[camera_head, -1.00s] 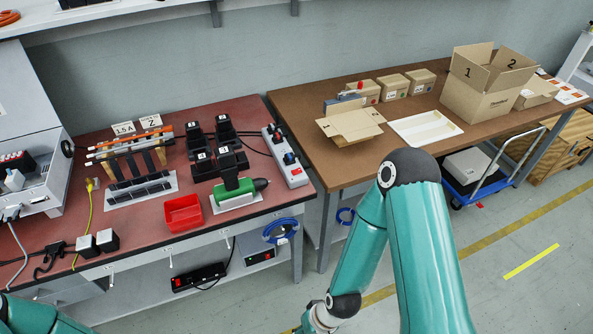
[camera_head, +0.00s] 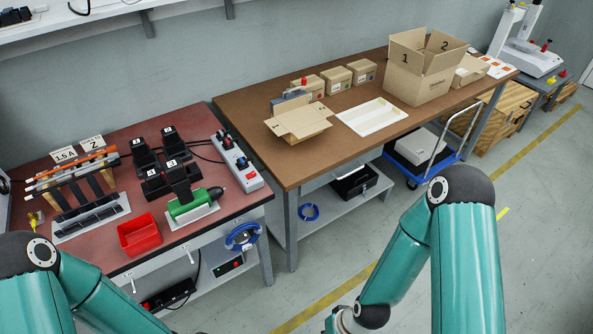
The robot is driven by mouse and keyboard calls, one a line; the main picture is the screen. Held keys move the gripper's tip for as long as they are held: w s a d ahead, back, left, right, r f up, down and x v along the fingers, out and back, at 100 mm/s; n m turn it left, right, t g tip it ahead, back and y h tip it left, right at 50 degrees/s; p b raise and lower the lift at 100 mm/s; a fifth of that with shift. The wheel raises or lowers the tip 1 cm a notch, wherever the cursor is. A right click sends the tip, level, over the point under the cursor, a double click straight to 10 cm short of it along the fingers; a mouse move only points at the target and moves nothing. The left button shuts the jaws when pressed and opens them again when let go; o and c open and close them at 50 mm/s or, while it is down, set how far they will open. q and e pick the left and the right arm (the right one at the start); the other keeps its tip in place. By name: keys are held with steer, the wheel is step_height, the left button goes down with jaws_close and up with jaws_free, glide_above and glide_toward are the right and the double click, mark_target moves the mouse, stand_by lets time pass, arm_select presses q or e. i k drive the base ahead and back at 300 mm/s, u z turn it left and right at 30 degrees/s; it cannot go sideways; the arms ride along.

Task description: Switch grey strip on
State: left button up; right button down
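The grey strip (camera_head: 238,160) is a long, light grey power strip on the right end of the red-topped bench. Black plugs (camera_head: 228,143) sit in its far sockets, and a red switch (camera_head: 251,176) shows near its front end. I cannot tell whether the switch is on or off. My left arm comes in at the lower left and my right arm at the lower right. Both grippers are below the picture's edge, away from the strip.
A green screwdriver (camera_head: 192,203) on a stand, black chargers and a red bin (camera_head: 139,234) stand left of the strip. A brown table (camera_head: 300,170) with cartons and a white tray (camera_head: 371,117) stands to its right. A black strip (camera_head: 168,296) lies below the bench.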

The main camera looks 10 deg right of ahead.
mark_target(251, 174)
steer(key=z, duration=0.55)
steer(key=i, duration=0.4)
steer(key=u, duration=2.7)
steer(key=k, duration=0.1)
steer(key=z, duration=1.5)
